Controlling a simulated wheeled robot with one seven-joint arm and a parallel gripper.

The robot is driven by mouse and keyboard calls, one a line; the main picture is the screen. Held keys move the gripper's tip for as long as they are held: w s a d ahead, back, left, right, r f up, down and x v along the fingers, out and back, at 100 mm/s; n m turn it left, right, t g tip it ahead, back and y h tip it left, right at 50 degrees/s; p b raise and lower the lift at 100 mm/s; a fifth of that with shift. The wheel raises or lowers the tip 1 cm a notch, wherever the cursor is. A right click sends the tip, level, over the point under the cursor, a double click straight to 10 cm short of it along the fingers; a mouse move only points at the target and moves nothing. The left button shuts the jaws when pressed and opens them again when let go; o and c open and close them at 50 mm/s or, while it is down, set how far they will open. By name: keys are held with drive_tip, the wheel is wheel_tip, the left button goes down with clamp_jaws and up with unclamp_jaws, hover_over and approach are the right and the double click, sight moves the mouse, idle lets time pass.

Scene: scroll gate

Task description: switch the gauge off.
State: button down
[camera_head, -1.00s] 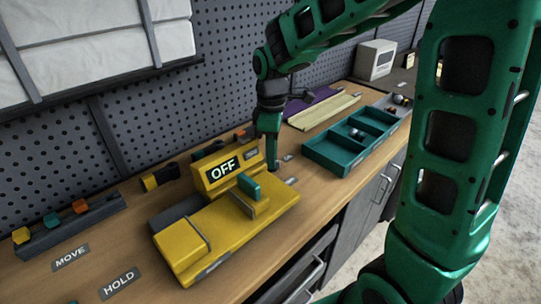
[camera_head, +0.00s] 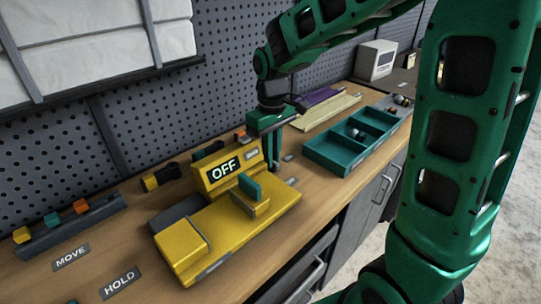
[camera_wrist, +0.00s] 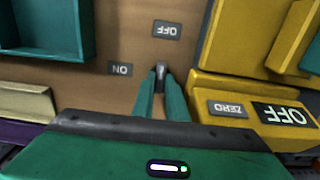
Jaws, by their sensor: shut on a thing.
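The yellow gauge (camera_head: 225,232) lies on the bench, its raised display (camera_head: 223,169) reading OFF. A teal piece (camera_head: 250,187) stands up on its sliding part. My gripper (camera_wrist: 161,76) points down beside the gauge's display end, shut on a small grey metal lever (camera_wrist: 161,70). In the wrist view, an OFF label (camera_wrist: 167,30) and an ON label (camera_wrist: 119,68) lie on the bench near the lever. A ZERO label (camera_wrist: 229,109) is on the gauge housing beside the display. The lever's base is partly hidden by my fingers.
A teal divided tray (camera_head: 340,153) stands to the right of my gripper. MOVE (camera_head: 71,257) and HOLD (camera_head: 119,282) labels lie at the left. A dark rack (camera_head: 70,228) with coloured blocks and a pegboard wall (camera_head: 120,130) are behind.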

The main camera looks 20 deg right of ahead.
drive_tip(key=shift+w+r, duration=0.1)
drive_tip(key=shift+w, duration=0.1)
drive_tip(key=c, duration=1.8)
unclamp_jaws()
drive_tip(key=shift+o, duration=0.2)
drive_tip(key=shift+s, duration=0.1)
wheel_tip(320, 180, up, 11)
drive_tip(key=shift+f, duration=0.2)
drive_tip(key=s+d+f+m, duration=0.2)
drive_tip(key=s+d+m, duration=0.3)
drive_tip(key=s+d, duration=0.65)
drive_tip(key=s+d+f+m, duration=0.3)
drive_tip(key=s, duration=0.4)
drive_tip(key=s+d+f+m, duration=0.2)
drive_tip(key=s+d+f, duration=0.1)
drive_tip(key=s, duration=0.4)
drive_tip(key=shift+s+d+m, duration=0.2)
drive_tip(key=shift+s+m, duration=0.15)
drive_tip(key=shift+m, duration=0.05)
